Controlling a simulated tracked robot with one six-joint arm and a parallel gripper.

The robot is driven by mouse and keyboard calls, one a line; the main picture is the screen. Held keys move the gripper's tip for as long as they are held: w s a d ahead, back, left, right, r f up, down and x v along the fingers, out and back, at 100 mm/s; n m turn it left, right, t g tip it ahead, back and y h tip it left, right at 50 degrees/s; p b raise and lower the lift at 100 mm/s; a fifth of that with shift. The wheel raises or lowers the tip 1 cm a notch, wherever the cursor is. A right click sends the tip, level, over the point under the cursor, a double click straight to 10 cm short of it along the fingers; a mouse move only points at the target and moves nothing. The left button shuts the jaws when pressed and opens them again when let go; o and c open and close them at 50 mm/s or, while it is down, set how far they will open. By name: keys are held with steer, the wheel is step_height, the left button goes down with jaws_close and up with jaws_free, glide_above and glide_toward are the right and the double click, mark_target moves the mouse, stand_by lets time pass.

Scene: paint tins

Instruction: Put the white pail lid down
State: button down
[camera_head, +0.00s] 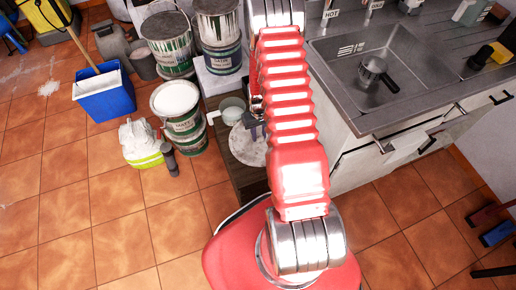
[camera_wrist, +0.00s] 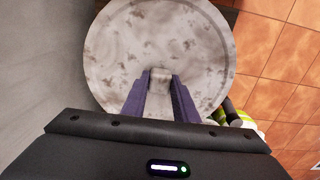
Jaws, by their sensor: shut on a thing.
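The white pail lid (camera_wrist: 118,45) is a round, pale disc with grey smudges. It fills the upper middle of the wrist view. My gripper (camera_wrist: 160,77) is shut on the small knob at its middle, with one dark finger on each side. In the head view the lid (camera_head: 246,150) shows beside my red arm, over a dark wooden surface (camera_head: 247,180). My gripper (camera_head: 255,128) is partly hidden there by the arm. I cannot tell whether the lid touches the surface below.
A small white open pot (camera_head: 232,108) stands just behind the lid. The sink counter (camera_head: 335,95) is to the right. Open tiled floor lies at the front left.

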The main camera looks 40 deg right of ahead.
mark_target(259, 135)
steer(key=shift+f, duration=2.3)
steer(key=shift+f, duration=0.1)
steer(key=shift+f, duration=1.95)
steer(key=c, duration=1.4)
jaws_free()
steer(key=shift+f, duration=0.1)
steer(key=shift+r, duration=6.1)
